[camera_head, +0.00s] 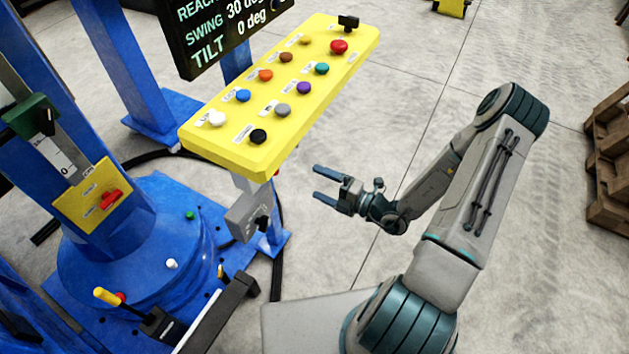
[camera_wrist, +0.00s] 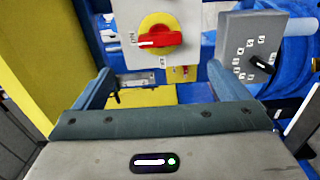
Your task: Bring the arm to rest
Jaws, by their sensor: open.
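My gripper (camera_head: 320,182) is open and empty in the head view. It hangs in free air to the right of the yellow button panel (camera_head: 225,148), with its fingers pointing left toward the blue machine. My grey arm is bent, with its elbow raised at the right. In the wrist view my gripper (camera_wrist: 160,88) shows two spread blue-grey fingers with nothing held between them. Beyond them is a red rotary switch (camera_wrist: 160,40) on a yellow disc, its handle lying about level. No contact with it can be seen.
A grey box with a black knob (camera_wrist: 265,66) stands right of the switch. The blue positioner (camera_head: 140,240) fills the left of the head view, below a dark display (camera_head: 225,25). Wooden pallets (camera_head: 608,165) stand far right. Concrete floor around my gripper is clear.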

